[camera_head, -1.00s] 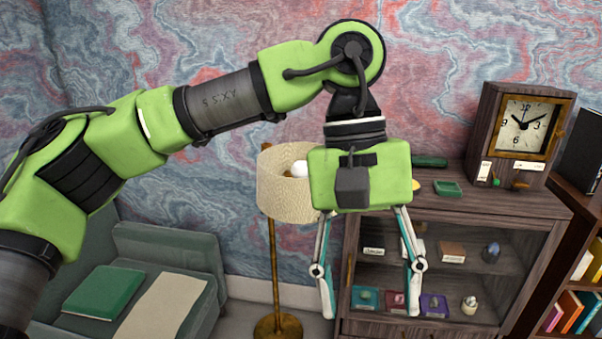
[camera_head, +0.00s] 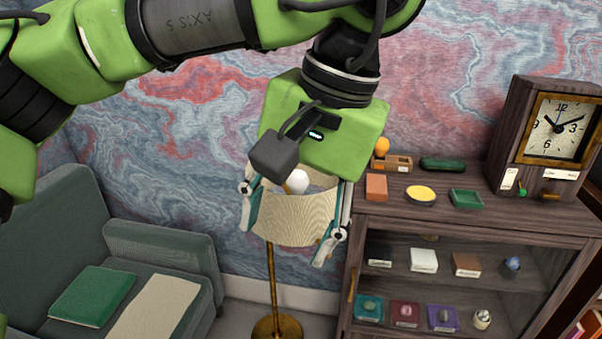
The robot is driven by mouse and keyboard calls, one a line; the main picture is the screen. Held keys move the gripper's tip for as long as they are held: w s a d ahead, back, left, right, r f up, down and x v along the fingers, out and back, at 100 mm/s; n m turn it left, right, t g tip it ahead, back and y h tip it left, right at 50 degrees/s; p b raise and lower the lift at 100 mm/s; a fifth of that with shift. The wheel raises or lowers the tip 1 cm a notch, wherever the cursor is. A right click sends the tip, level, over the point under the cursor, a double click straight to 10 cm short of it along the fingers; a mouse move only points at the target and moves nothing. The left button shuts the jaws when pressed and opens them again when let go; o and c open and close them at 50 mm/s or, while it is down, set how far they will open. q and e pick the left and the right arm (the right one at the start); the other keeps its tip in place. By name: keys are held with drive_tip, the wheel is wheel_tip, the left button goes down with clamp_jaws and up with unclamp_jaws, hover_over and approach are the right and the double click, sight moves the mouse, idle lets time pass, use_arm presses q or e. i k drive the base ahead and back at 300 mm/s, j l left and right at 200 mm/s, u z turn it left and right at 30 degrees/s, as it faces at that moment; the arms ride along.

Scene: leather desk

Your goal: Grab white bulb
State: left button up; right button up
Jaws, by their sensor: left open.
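The white bulb (camera_head: 298,181) sits inside the open top of a beige lampshade (camera_head: 290,219) on a brass floor lamp. My left gripper (camera_head: 283,240) hangs in front of and over the lamp, pointing down and slightly tilted. Its fingers are spread wide and empty, one over the left side of the shade and one at its right side. The gripper's body hides part of the shade's upper rim. How far the fingers are from the shade in depth is hard to tell. My right gripper is not in view.
A wooden cabinet (camera_head: 470,228) stands right of the lamp, with a clock (camera_head: 556,128), a yellow dish (camera_head: 421,195), a green tray (camera_head: 466,198) and an orange bulb (camera_head: 382,146) on top. A green sofa (camera_head: 160,250) with a book (camera_head: 92,296) is at the left.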

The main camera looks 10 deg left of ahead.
sight(298, 182)
drive_tip(key=i, duration=1)
